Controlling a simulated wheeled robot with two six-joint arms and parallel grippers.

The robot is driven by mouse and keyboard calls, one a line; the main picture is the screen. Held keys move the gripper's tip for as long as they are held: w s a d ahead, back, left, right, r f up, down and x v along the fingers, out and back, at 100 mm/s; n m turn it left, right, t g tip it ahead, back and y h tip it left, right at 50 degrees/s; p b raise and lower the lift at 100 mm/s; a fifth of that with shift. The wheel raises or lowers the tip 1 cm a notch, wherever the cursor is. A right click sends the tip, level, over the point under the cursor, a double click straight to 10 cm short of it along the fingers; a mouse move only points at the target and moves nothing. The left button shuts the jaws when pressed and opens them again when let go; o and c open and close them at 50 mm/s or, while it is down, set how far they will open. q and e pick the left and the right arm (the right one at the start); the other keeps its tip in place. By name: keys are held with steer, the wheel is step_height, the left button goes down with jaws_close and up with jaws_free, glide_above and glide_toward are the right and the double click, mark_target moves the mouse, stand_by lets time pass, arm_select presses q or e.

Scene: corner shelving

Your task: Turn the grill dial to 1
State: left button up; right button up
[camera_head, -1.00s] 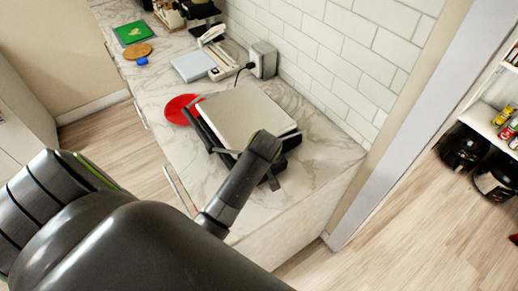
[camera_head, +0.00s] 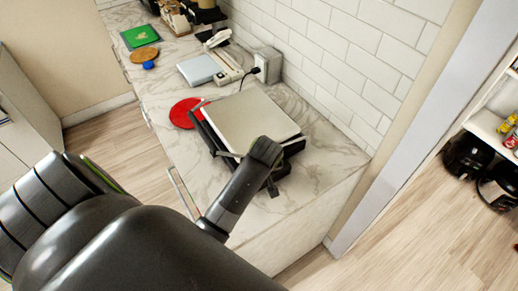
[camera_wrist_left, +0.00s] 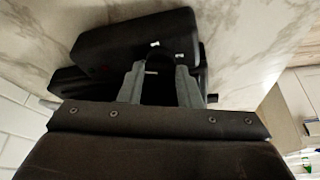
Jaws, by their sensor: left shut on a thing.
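The grill (camera_head: 250,122) stands on the marble counter, with a pale silver lid and a black body. My left arm reaches to its near side, and my left gripper (camera_head: 271,184) is at its front, partly hidden by my wrist. In the left wrist view, the black grill body (camera_wrist_left: 135,38) fills the upper middle. My left gripper (camera_wrist_left: 160,68) shows two grey fingers there, shut on a dark part between them, which fits the grill dial. A small white mark shows on it. The dial's numbers cannot be read. My right gripper is not in view.
A red round plate (camera_head: 185,113) lies left of the grill. Behind are a telephone (camera_head: 226,66), a wall socket box (camera_head: 266,64), a wooden disc (camera_head: 143,55) and a green board (camera_head: 140,36). A white tiled wall (camera_head: 345,60) closes the back side. The counter's near right corner is clear.

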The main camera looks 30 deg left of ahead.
arm_select(q)
steer(key=shift+a+m+t+h, duration=0.15)
steer(key=shift+m+t+h, duration=0.3)
steer(key=shift+m, duration=1.15)
steer(key=shift+a+m+t+h, duration=0.1)
steer(key=shift+m+t+h, duration=0.3)
steer(key=shift+m, duration=1.2)
steer(key=o, duration=1)
steer(key=shift+s+g, duration=0.1)
steer(key=shift+g, duration=0.15)
